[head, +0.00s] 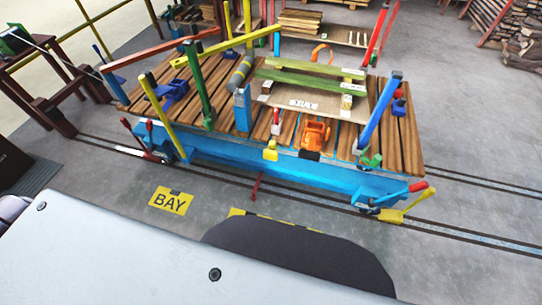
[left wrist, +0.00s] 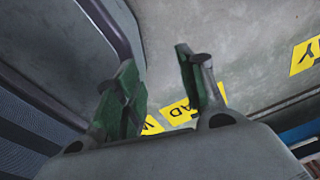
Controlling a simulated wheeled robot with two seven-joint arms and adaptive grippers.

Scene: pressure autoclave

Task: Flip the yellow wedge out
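A yellow wedge-like piece (head: 392,215) lies low at the right end of the blue cart (head: 300,180), by its wheel at the rail. A smaller yellow block (head: 270,152) hangs on the cart's front side; I cannot tell for certain which one is the wedge. My left gripper (left wrist: 157,62) shows in the left wrist view, open and empty, with green finger pads above the grey floor. No wedge shows in that view. Neither gripper shows in the head view.
The cart has a wooden deck with colored posts, stacked boards (head: 305,82) and an orange clamp (head: 315,134). Rails (head: 480,238) run along the floor. A yellow BAY marking (head: 171,201) lies on clear floor in front. A dark red frame (head: 60,95) stands at the left.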

